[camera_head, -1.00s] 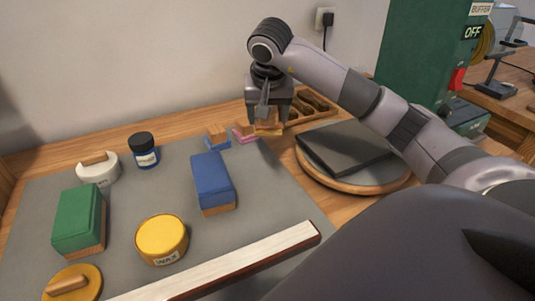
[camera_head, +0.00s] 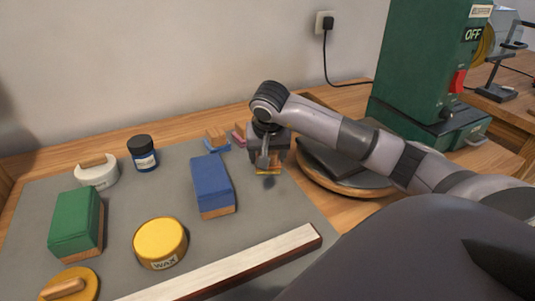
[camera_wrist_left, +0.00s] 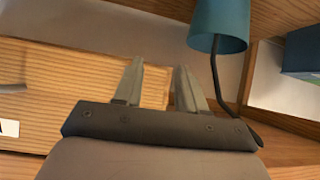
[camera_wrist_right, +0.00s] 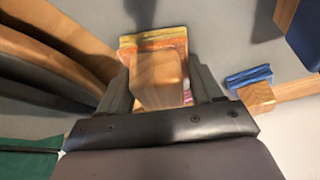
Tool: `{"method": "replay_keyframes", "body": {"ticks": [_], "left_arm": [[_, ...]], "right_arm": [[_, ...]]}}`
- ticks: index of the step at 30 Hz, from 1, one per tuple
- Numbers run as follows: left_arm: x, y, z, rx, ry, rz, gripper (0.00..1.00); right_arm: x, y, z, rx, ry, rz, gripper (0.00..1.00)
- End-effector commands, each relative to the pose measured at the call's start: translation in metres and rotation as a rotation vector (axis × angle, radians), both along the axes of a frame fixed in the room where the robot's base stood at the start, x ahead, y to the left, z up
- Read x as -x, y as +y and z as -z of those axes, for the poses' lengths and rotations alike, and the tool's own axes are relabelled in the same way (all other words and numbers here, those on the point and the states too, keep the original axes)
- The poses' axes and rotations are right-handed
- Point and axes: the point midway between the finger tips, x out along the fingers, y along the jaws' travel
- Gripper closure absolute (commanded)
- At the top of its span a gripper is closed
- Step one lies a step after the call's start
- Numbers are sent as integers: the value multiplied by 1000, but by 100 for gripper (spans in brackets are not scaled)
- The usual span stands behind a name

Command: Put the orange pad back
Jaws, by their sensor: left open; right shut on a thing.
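The orange pad (camera_head: 268,170) is a small block with orange and yellow layers and a wooden handle. My right gripper (camera_head: 266,160) is shut on its handle and holds it just above the grey mat, with a shadow below. In the right wrist view the pad (camera_wrist_right: 155,40) shows beyond the handle, between the fingers (camera_wrist_right: 160,85). The blue pad (camera_head: 217,140) and the pink pad (camera_head: 240,135) lie behind it to the left. My left gripper (camera_wrist_left: 155,85) is open and empty, and only its wrist view shows it.
A blue block (camera_head: 212,183) lies left of the held pad. A round wooden board (camera_head: 355,187) with a dark slab is on the right. The grey mat (camera_head: 270,215) is bare in front. A yellow wax tin (camera_head: 161,240), green block (camera_head: 77,221) and pale strip (camera_head: 240,262) lie nearer.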

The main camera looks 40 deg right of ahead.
Motion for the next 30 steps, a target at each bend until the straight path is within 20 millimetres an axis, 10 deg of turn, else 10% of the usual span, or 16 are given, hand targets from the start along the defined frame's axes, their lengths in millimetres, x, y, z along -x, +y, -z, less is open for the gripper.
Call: {"method": "replay_keyframes", "body": {"ticks": [3,4,6,18,30], "left_arm": [[0,0,2,1,-1,1,60],[0,0,2,1,-2,1,60],[0,0,1,1,-1,1,60],[-1,-1,-3,1,-4,1,60],[0,1,-7,-3,-8,1,60]], "right_arm": [[0,0,3,0,0,0,59],[0,0,3,0,0,-1,32],[0,0,3,0,0,0,9],[1,1,-5,0,-1,0,9],[23,20,-79,1,-6,-1,9]]}}
